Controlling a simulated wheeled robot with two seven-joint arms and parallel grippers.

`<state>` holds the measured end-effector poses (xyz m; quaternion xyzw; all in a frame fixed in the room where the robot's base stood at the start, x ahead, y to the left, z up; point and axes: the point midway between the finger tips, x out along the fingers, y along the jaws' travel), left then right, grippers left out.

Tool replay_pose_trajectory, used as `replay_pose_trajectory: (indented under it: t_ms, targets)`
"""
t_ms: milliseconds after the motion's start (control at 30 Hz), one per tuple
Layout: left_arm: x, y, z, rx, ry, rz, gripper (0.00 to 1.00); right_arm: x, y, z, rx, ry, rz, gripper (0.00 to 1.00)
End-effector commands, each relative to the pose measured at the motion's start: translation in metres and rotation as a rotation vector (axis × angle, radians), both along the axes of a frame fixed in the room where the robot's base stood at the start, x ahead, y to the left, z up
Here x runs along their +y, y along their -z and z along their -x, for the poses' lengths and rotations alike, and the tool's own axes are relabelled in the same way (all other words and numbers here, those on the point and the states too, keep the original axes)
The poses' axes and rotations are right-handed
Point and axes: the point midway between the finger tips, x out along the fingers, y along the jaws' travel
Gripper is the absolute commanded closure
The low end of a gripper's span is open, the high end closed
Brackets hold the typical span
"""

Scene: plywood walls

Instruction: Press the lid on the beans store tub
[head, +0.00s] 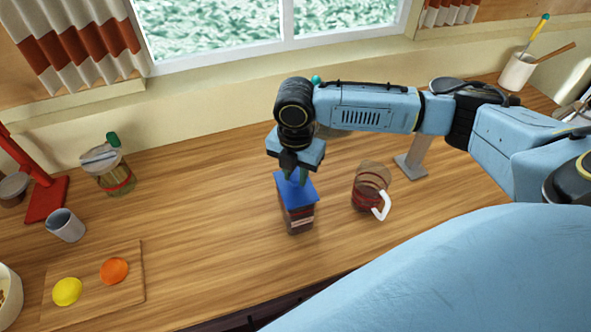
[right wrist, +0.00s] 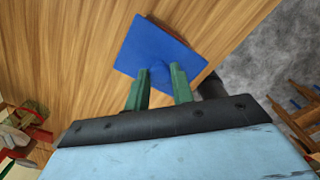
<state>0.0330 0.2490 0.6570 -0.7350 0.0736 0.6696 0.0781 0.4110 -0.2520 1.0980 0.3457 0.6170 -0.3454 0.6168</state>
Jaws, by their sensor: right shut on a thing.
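The beans store tub (head: 299,217) is a small upright box with dark contents and a pale label, standing mid-counter. A square blue lid (head: 299,190) is at its top; it also shows in the right wrist view (right wrist: 150,42). The lid looks slightly turned against the tub, and I cannot tell whether it is seated or just above the rim. My right gripper (head: 293,178) points down over the tub, shut on the lid's knob; its green fingers (right wrist: 158,86) flank the blue knob in the right wrist view. My left gripper is out of view.
A glass jug (head: 369,189) with a white handle stands just right of the tub. Left are a jar with a green-topped piece (head: 117,177), a grey cup (head: 66,226) and a board (head: 125,292) with yellow and orange fruit. Counter between the jar and tub is clear.

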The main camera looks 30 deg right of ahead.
Motion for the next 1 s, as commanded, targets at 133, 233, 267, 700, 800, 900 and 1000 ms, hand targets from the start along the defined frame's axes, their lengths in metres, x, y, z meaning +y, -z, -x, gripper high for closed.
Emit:
replay_pose_trajectory:
  t_ms: [133,233,267,700,800,900,1000]
  targets:
    - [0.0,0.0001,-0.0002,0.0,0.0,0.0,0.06,0.0001,0.0004,0.0,0.0,0.0,0.0,0.98]
    - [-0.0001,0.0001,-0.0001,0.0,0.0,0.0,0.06,0.0002,0.0004,0.0,0.0,-0.001,0.0,0.98]
    - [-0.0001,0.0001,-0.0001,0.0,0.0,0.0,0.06,0.0002,0.0003,0.0,0.0,-0.001,0.0,0.98]
    - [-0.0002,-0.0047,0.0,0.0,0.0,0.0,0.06,0.0003,0.0001,-0.0002,0.0,0.0,0.0,0.98]
    - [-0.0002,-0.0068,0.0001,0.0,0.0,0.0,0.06,0.0004,0.0004,-0.0002,-0.001,0.0,-0.001,0.98]
    - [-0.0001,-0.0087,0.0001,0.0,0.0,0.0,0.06,0.0005,0.0009,-0.0003,-0.001,-0.001,-0.001,0.98]
    - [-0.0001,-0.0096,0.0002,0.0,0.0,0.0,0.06,0.0005,0.0015,-0.0003,-0.001,-0.001,-0.001,0.98]
